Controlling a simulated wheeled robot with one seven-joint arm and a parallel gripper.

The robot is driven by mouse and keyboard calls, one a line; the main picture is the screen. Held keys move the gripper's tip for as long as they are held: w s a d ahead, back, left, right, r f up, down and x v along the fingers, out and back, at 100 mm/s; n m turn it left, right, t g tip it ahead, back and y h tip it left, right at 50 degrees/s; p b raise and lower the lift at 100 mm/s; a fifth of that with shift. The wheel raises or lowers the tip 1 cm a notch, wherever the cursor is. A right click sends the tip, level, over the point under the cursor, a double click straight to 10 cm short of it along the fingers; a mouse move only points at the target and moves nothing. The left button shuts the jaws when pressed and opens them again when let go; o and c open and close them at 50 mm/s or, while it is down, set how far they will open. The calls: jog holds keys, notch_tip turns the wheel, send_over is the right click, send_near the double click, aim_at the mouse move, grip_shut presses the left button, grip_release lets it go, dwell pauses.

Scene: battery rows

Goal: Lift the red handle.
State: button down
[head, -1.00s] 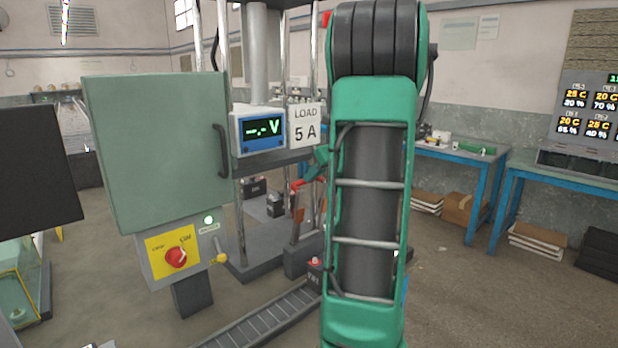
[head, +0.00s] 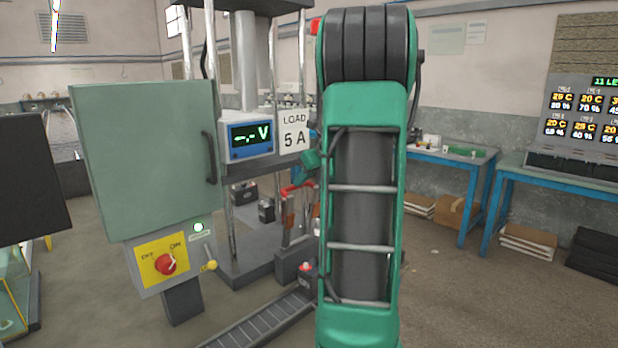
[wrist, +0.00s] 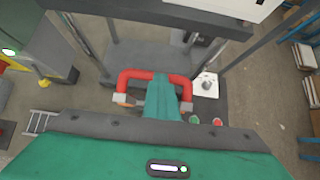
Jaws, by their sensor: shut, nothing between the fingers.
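The red handle (head: 287,190) is a red bar on upright arms at the front of the test stand, partly hidden behind my arm in the head view. In the wrist view the red handle (wrist: 129,79) is a wide U shape with grey brackets at its ends. My gripper (wrist: 164,92) is shut and empty, and its green fingers overlap the middle of the bar. Whether they touch it I cannot tell. In the head view my gripper (head: 309,161) shows only as a small green part beside my arm, just above the handle.
A green cabinet (head: 145,160) with a red rotary switch (head: 166,264) stands left of the stand. A voltage display (head: 250,138) and a "LOAD 5 A" sign (head: 294,132) are above the handle. A roller track (head: 262,320) runs in front. Blue tables (head: 470,170) stand at right.

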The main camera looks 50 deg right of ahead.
notch_tip(320, 180, up, 10)
jog(key=shift+w+d, duration=0.15)
jog(key=shift+d, duration=0.15)
dwell(0.3)
jog(key=shift+a+f, duration=0.1)
dwell(0.3)
